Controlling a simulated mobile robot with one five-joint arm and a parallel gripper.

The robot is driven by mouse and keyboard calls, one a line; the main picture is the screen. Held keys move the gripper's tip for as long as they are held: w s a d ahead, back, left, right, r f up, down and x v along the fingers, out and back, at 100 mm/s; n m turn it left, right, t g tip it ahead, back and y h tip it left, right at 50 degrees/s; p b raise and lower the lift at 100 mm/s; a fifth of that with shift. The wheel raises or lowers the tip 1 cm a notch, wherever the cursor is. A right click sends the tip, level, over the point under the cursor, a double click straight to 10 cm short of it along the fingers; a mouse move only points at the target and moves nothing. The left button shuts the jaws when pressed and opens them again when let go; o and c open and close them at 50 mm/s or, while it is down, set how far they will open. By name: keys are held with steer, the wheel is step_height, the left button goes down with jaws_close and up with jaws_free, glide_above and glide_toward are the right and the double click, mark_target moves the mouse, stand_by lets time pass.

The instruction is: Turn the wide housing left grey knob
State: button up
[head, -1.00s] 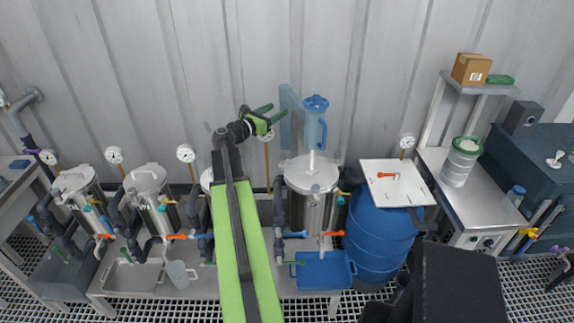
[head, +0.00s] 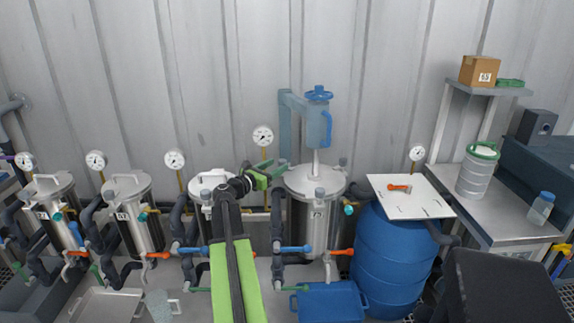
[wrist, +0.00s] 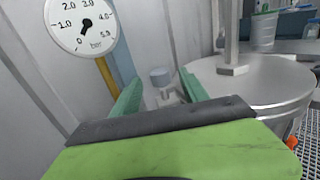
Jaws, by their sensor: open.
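The wide housing (head: 316,206) is a broad metal vessel with a flat lid, right of my arm in the head view. It also fills the right of the wrist view (wrist: 268,85). A small grey knob (wrist: 160,76) shows beyond and between my green fingers in the wrist view, beside the housing's left rim. In the head view my gripper hides most of that spot. My gripper (head: 275,172) is open and empty at the left edge of the lid. The fingers appear apart from the knob; the exact gap is unclear.
A pressure gauge (head: 262,136) on a yellow stem stands close behind my gripper. Other grey knobs sit at the lid's front (head: 319,192) and right (head: 342,162). A blue barrel (head: 390,262) stands right.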

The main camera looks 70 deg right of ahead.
steer(key=x, duration=0.7)
steer(key=shift+s, duration=0.1)
jaws_close()
